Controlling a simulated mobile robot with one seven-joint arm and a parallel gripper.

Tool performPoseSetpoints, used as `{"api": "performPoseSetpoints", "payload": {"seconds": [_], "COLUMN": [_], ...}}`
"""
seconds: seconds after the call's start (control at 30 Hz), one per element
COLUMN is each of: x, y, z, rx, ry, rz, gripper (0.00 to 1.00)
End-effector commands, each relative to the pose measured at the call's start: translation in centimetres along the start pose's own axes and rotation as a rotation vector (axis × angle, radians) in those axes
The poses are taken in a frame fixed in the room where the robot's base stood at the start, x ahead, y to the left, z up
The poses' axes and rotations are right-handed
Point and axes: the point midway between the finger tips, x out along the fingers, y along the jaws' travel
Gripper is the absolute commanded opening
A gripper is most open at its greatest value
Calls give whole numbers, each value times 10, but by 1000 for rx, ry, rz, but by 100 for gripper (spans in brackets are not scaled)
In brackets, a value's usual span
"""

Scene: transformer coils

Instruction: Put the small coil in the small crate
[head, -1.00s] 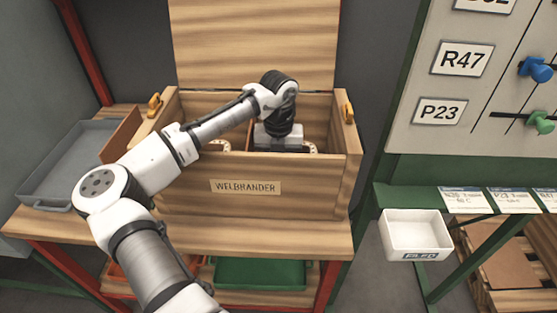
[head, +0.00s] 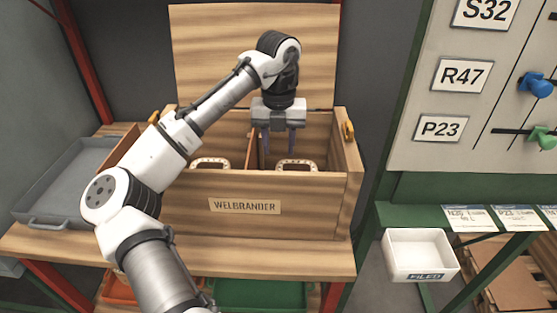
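An open wooden chest (head: 190,205) marked WELBRANDER stands on the bench. Two cream, ring-like coil tops show inside it: a left coil (head: 210,163) and a right coil (head: 297,165), with a divider (head: 252,150) between them. The front wall hides their lower parts, so I cannot tell which is smaller. My gripper (head: 279,153) points down over the right compartment, above and slightly left of the right coil. Its two fingers are apart with nothing visible between them. Under the bench are an orange crate (head: 117,288) and a wider green crate (head: 260,293), both partly hidden.
A grey tray (head: 70,175) lies on the bench to the left. The chest's raised lid (head: 215,50) stands behind my gripper. A white FILED bin (head: 420,247) hangs at right below a green ledge and a label board (head: 440,90). The bench front strip is clear.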

Motion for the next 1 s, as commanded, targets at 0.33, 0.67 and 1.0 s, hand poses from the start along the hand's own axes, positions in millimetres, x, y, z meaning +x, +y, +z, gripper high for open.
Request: {"api": "performPoseSetpoints", "payload": {"seconds": [0.33,0.67,1.0], "x": [-9,-99,-333], "y": [0,-68,98], "z": [0,52,-27], "rx": [-1,-393,-960], "ry": [-1,-522,-1033], "rz": [-1,-586,-2081], "gripper": [40,40,40]}}
